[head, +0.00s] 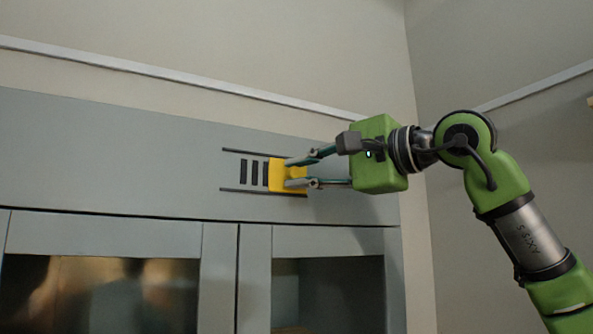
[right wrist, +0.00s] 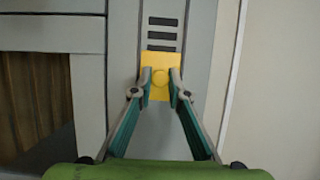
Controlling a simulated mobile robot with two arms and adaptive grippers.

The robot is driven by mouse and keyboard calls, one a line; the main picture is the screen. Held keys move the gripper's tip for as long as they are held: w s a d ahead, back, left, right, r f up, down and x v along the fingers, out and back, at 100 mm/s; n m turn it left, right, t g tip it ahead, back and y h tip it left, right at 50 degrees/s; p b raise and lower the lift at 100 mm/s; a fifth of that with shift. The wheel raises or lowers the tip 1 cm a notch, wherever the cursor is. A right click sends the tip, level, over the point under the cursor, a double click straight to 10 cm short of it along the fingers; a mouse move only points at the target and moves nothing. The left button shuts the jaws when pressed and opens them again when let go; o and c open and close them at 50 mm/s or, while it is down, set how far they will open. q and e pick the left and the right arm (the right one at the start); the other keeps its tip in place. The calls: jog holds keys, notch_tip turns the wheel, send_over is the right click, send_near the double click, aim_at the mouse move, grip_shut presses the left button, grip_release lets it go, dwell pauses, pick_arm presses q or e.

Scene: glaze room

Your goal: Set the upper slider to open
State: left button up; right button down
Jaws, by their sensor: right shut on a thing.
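In the right wrist view the yellow plate (right wrist: 160,62) lies below the dark slots. My left gripper is not in view.
Below the panel are cabinet doors with glass panes (head: 100,290) and grey frames (head: 255,280). A pale rail (head: 180,78) runs along the wall above. The wall right of the cabinet is bare behind my arm.

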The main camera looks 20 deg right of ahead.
jog(key=c, duration=2)
grip_release()
jog(key=shift+d, duration=0.1)
jog(key=shift+o, duration=0.4)
jog(key=shift+d, duration=0.25)
jog(key=shift+s+d, duration=0.1)
jog(key=shift+s, duration=0.4)
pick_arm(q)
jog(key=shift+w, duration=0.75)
pick_arm(e)
jog(key=v, duration=1.1)
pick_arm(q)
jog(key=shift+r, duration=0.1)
pick_arm(e)
jog(key=shift+d, duration=0.2)
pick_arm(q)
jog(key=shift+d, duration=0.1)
